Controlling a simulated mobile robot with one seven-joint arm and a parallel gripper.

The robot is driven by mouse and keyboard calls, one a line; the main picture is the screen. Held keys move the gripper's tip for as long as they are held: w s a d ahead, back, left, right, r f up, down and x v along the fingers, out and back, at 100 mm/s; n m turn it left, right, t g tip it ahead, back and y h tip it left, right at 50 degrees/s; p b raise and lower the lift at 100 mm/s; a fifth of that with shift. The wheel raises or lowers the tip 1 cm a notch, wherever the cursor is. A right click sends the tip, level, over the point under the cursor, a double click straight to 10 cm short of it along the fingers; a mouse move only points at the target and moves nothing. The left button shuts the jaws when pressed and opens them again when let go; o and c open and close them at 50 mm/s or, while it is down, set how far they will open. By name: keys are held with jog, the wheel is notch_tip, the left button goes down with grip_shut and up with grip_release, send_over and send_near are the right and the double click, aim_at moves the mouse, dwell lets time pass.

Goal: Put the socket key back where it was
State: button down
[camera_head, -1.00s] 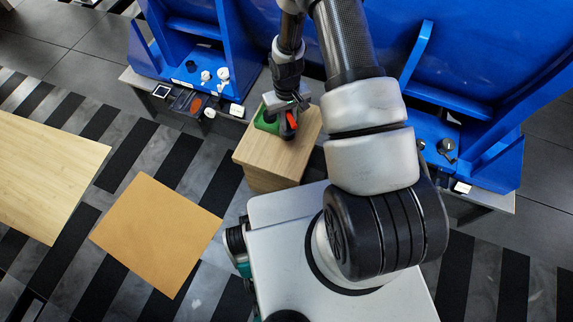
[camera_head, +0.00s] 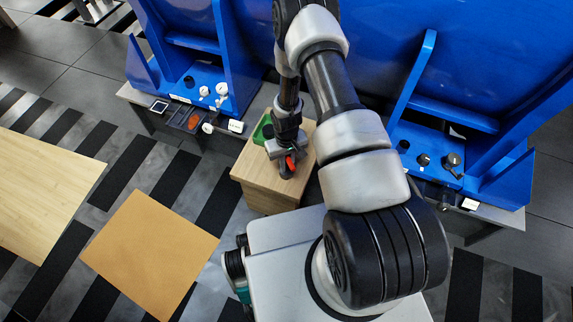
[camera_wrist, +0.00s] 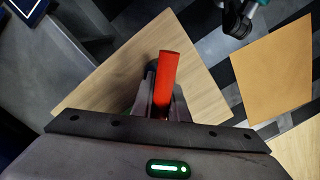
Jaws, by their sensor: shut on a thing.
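The socket key, seen as a red handle (camera_head: 290,163), is held in my gripper (camera_head: 287,168) over the top of a wooden cabinet (camera_head: 262,195). In the wrist view the red handle (camera_wrist: 167,80) sticks up between the dark fingers, above the pale wooden top (camera_wrist: 115,85). The lower end of the key is hidden by the fingers, and I cannot tell whether it touches the wood. A green tray (camera_head: 259,133) sits on the cabinet's back left, beside my gripper and partly hidden by it.
A blue machine frame (camera_head: 480,60) stands behind the cabinet. White knobs (camera_head: 221,90) and a small dark tray with an orange item (camera_head: 193,122) are at its left; dark knobs (camera_head: 453,160) are at its right. An orange-brown board (camera_head: 150,250) and a pale tabletop (camera_head: 40,185) lie left.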

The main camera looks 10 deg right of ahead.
jog(key=shift+f, duration=0.15)
jog(key=c, duration=1.7)
grip_release()
jog(key=shift+c, duration=0.2)
